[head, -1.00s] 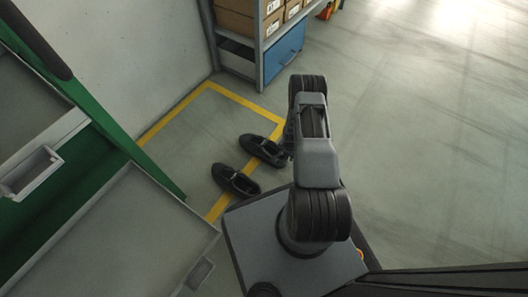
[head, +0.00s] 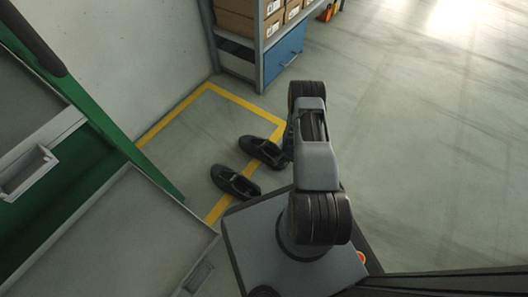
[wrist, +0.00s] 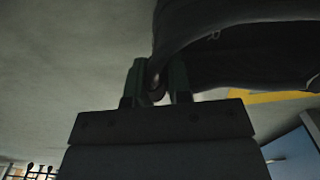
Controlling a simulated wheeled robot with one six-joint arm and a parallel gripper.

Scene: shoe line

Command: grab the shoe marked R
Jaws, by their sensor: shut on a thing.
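Two black shoes are side by side in the head view. The far shoe (head: 261,151) is beside my arm, its right end close to the arm. The near shoe (head: 236,182) is on the floor, lower left of it. In the wrist view, my gripper (wrist: 158,76) is shut on the edge of a black shoe (wrist: 235,50), which fills the upper right. From the head view, this is the far shoe. My arm mostly hides the gripper in the head view. I cannot read an R or any mark on either shoe.
Yellow floor tape (head: 176,114) outlines the area around the shoes. A grey shelf (head: 260,55) with cardboard boxes (head: 236,22) and a blue bin (head: 285,53) stands behind. A green-framed rack with grey trays (head: 110,245) is at left. The floor at right is clear.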

